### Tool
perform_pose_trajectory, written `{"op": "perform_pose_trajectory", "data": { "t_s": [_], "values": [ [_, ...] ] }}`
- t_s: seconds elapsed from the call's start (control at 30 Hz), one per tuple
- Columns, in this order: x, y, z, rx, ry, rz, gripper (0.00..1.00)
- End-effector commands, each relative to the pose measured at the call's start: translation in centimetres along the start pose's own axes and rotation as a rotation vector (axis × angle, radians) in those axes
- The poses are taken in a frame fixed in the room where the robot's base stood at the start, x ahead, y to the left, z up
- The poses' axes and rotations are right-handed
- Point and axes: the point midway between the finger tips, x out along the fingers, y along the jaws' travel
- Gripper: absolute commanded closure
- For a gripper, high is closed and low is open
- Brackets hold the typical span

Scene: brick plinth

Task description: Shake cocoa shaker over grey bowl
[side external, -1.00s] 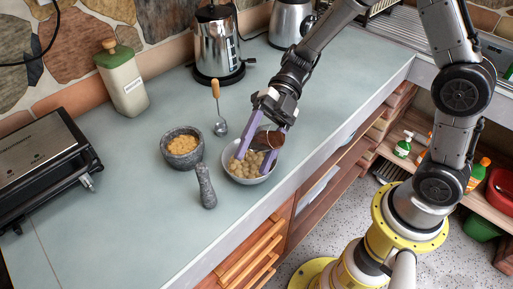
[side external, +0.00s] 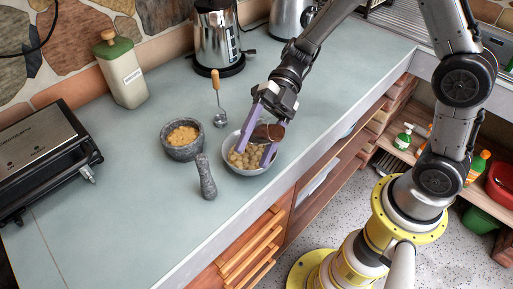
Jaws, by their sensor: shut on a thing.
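The cocoa shaker (side external: 267,133) is a small dark brown container. My gripper (side external: 256,149) has purple fingers shut on it and holds it tilted above the grey bowl (side external: 248,172). The bowl is light grey, stands on the counter near its front edge and holds pale, rounded lumps. The fingers hide part of the bowl's inside and of the shaker. I cannot tell whether any powder is falling.
A dark stone mortar (side external: 182,153) with yellowish contents and a pestle (side external: 206,178) stand left of the bowl. A wooden-handled utensil (side external: 217,97), a green-lidded canister (side external: 122,75), a kettle (side external: 217,40) and a grill (side external: 43,155) are further off.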

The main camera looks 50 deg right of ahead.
Motion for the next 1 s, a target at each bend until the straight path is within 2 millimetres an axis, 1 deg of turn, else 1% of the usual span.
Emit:
{"op": "perform_pose_trajectory", "data": {
  "t_s": [0.2, 0.47, 0.57, 0.77, 1.0],
  "values": [
    [-0.4, 0.8, -0.7, -0.001, -0.001, 0.000, 1.00],
    [-0.4, 0.8, -0.7, 0.000, 0.000, 0.000, 1.00],
    [-0.2, 0.5, -0.4, 0.002, 0.001, 0.000, 1.00],
    [0.6, -1.2, 1.1, 0.002, 0.001, -0.001, 1.00],
    [0.7, -1.2, 1.2, -0.001, 0.000, 0.000, 1.00]
  ]
}}
